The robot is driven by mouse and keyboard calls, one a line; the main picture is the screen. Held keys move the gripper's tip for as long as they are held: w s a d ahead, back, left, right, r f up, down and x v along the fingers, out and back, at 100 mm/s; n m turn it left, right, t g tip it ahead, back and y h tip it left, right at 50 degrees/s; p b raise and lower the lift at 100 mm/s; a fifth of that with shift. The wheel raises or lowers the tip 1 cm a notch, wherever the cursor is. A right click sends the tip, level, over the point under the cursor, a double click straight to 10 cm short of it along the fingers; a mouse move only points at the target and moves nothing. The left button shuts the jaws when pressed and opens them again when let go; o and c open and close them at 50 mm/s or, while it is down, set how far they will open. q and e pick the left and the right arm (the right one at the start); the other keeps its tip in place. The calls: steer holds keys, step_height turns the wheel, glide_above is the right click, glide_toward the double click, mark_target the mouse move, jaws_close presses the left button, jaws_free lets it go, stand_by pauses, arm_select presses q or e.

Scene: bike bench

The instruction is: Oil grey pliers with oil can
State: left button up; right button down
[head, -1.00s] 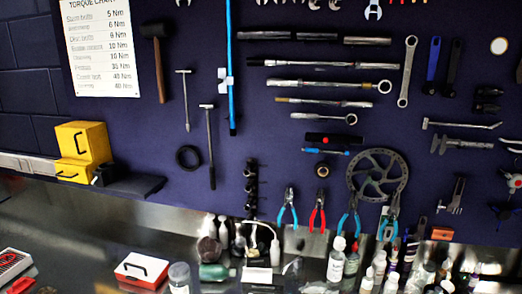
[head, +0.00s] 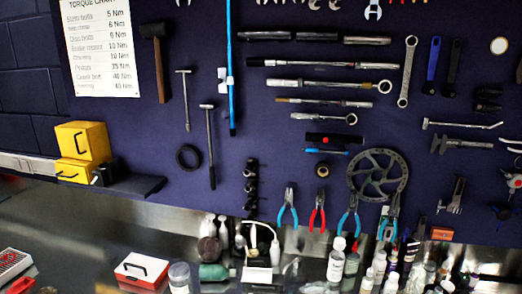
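Several pliers hang low on the dark blue pegboard: a blue-handled pair (head: 288,208), a red-handled pair (head: 318,212), and more blue-handled pliers (head: 348,217) to the right. Their jaws look grey, but I cannot tell which pair, if any, is the grey pliers. Several bottles, including a white-capped bottle (head: 336,262), stand on the bench below. I cannot pick out an oil can for certain among them. Neither of my grippers is in view.
The metal bench (head: 90,240) has clear room at left and centre. A red and white box (head: 140,269), a clear jar (head: 180,277) and a green item (head: 213,271) sit near its front. Yellow boxes (head: 83,141) stand on a shelf at left.

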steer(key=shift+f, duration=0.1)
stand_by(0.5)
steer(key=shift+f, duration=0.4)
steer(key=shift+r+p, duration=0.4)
steer(key=shift+p, duration=0.3)
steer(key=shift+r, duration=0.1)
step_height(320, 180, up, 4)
steer(key=p, duration=0.5)
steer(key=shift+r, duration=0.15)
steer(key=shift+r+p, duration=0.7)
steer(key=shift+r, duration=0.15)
